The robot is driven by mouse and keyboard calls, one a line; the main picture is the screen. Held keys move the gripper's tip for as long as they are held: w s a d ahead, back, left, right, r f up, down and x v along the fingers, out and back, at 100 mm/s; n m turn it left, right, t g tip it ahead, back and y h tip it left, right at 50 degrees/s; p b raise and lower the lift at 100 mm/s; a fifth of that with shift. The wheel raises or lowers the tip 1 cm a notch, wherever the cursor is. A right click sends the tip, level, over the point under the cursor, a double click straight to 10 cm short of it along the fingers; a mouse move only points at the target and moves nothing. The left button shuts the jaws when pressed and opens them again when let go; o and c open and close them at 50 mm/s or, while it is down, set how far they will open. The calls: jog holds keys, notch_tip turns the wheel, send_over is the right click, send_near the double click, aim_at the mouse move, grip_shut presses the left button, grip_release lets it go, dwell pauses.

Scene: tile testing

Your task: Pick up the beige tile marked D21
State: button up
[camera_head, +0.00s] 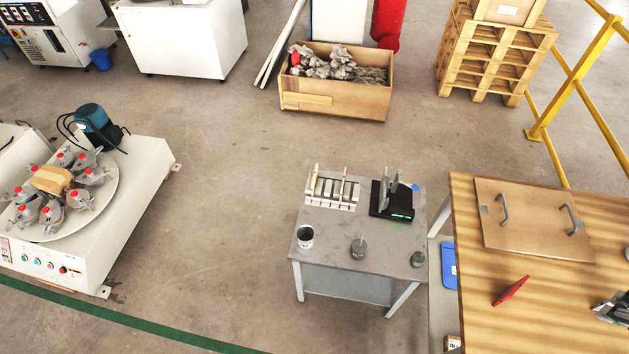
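A white slotted rack (328,205) stands at the back left of a small grey table. A beige tile (312,181) stands upright in its left part, and a second, thin light tile (343,183) stands further right in it. No D21 marking can be read at this size. My gripper (605,309) shows only in part at the right edge, over the wooden table. It is well to the right of the rack and apart from it. Its fingers are too small and cut off to judge.
A black scale (395,207) with upright grey plates stands right of the rack. A dark-filled cup (305,236) and two small grey items stand in front. The wooden table (475,325) holds a handled board (530,222) and a tilted red piece (510,291).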

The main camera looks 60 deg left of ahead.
jog(key=w+a+n+g+y, duration=0.1)
jog(key=w+a, duration=0.5)
jog(key=a, duration=0.4)
jog(key=w+a+n+g, duration=0.1)
jog(key=w+a, duration=0.5)
jog(key=a, duration=0.4)
jog(key=w+a+f+n+g, duration=0.1)
jog(key=a+f, duration=0.2)
jog(key=a, duration=0.9)
jog(key=w+a+f+n+g, duration=0.15)
jog(key=a+f, duration=0.25)
jog(key=a, duration=0.8)
jog(key=n+g+h+p, duration=0.1)
jog(key=n+g+h, duration=0.1)
jog(key=n, duration=0.2)
send_over(315, 172)
jog(key=shift+m, duration=0.25)
notch_tip(315, 172, down, 29)
jog(key=shift+w+f, duration=0.1)
jog(key=shift+s+a+f, duration=0.15)
jog(key=shift+s+f, duration=0.15)
jog(key=shift+s, duration=0.05)
jog(key=shift+f, duration=0.1)
